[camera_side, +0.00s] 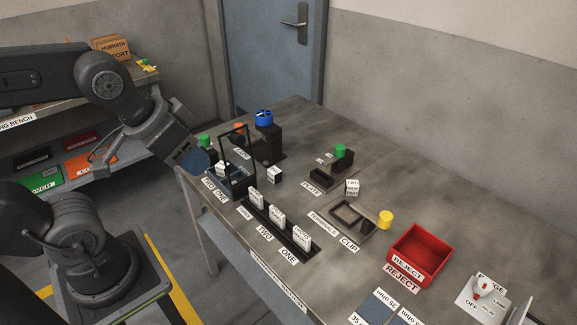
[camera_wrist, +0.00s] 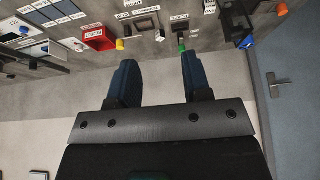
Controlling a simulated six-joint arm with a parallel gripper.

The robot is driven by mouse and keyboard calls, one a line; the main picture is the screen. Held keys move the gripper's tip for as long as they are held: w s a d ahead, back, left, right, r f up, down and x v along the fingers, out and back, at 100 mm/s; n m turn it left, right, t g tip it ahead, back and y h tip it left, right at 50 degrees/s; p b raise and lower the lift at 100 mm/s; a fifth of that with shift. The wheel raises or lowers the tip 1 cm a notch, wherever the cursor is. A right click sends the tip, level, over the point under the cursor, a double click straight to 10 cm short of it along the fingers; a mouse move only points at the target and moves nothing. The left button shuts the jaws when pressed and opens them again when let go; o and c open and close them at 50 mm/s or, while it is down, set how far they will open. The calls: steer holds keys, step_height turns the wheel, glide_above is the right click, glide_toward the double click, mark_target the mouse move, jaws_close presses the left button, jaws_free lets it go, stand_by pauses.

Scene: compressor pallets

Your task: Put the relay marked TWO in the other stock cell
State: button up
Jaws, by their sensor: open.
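My gripper (camera_side: 192,158) is raised at the bench's left end; in the wrist view its two blue fingers (camera_wrist: 158,62) stand apart with nothing between them. A white block (camera_side: 352,187) sits by the plate fixture; its small print is hard to read. Another white block (camera_side: 246,175) is beside the black frame, and another (camera_side: 221,168) is at the holder (camera_side: 238,192) with tags TWO and ONE, partly behind my gripper. A black rack (camera_side: 277,232) tagged THREE, TWO and ONE holds three upright white pieces. I cannot tell which block is the relay marked TWO.
A black frame (camera_side: 250,150) rises above the holder. A clip fixture (camera_side: 345,222) with a yellow knob (camera_side: 386,219) and a red REJECT bin (camera_side: 419,254) lie to the right. A blue-knobbed post (camera_side: 264,118) and a green-knobbed block (camera_side: 342,151) stand behind.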

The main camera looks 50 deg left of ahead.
steer(key=n+g+h, duration=0.1)
steer(key=n+h, duration=0.3)
steer(key=n, duration=2.3)
glide_above(352, 183)
steer(key=s+a, duration=0.5)
step_height(352, 183, down, 17)
steer(key=x, duration=0.7)
steer(key=shift+w+d+f, duration=0.15)
steer(key=shift+d+f, duration=0.1)
steer(key=shift+x, duration=3.05)
steer(key=shift+d, duration=0.1)
